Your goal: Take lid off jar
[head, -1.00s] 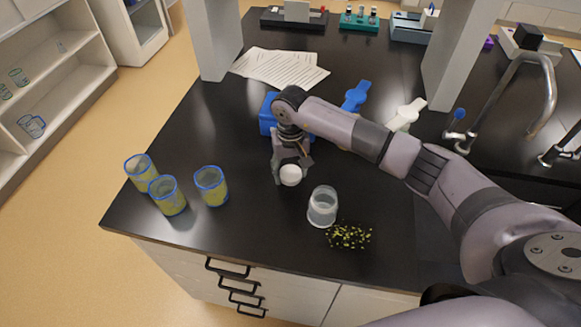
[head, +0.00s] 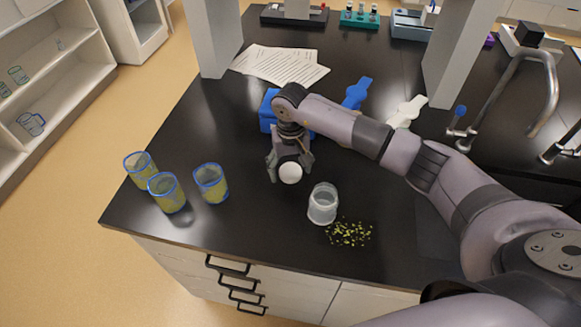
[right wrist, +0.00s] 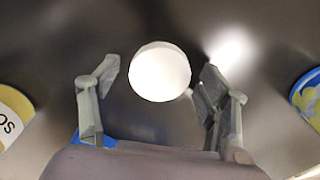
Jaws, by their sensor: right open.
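The jar (head: 322,206), clear and whitish, stands upright on the black bench near its front edge. Its top looks open, with no lid on it. A white round lid (head: 290,173) is behind and left of the jar, apart from it. My right gripper (head: 290,168) points down over the lid with its fingers open on either side. In the right wrist view the lid (right wrist: 160,72) sits between the spread fingers (right wrist: 160,82), with gaps on both sides. Whether it rests flat on the bench is hard to tell. My left gripper is not in view.
Several blue-rimmed beakers with yellow contents (head: 211,184) stand at the left. Yellow-green bits (head: 349,233) lie scattered right of the jar. A blue box (head: 268,113) is behind my gripper, papers (head: 280,68) farther back, and a sink tap (head: 548,85) at right.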

